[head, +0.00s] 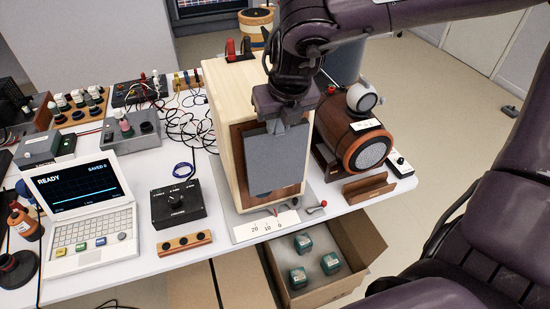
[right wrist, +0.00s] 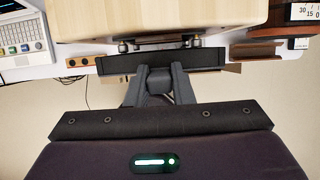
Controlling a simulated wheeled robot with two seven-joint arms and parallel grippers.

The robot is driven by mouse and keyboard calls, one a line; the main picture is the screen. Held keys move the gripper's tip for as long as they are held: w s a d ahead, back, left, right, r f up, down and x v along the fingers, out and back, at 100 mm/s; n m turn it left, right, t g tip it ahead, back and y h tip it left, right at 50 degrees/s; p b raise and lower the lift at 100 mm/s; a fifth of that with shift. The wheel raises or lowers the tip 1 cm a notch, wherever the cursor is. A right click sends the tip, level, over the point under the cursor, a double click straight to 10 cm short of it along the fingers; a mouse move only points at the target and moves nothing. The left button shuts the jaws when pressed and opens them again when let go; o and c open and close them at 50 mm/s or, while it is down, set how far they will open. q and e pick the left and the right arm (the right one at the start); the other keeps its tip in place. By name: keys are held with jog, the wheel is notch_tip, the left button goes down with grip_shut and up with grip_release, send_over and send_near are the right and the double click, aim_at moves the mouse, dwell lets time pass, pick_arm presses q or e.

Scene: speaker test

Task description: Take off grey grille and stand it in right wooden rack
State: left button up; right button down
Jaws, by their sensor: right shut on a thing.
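The grey grille (head: 273,158) is a flat upright panel in front of the pale wooden speaker box (head: 222,130). My right gripper (head: 284,118) is shut on its upper part. In the right wrist view, the grille is a dark bar (right wrist: 160,60) between the fingers (right wrist: 160,82), with short pegs and a narrow gap between it and the box. The right wooden rack (head: 368,188), a low brown trough, looks empty. My left gripper is out of view.
A brown cylindrical device (head: 362,142) stands right of the box, behind the rack. A white scale strip (head: 265,226) lies before the box. A black knob box (head: 178,204) and laptop (head: 82,215) stand left. An open carton (head: 345,282) is below the table edge.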

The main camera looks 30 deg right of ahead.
jog(key=shift+s+a, duration=0.2)
jog(key=shift+s, duration=0.6)
jog(key=shift+s+a, duration=0.2)
jog(key=shift+s, duration=0.65)
jog(key=shift+s+a, duration=0.2)
jog(key=shift+s, duration=0.6)
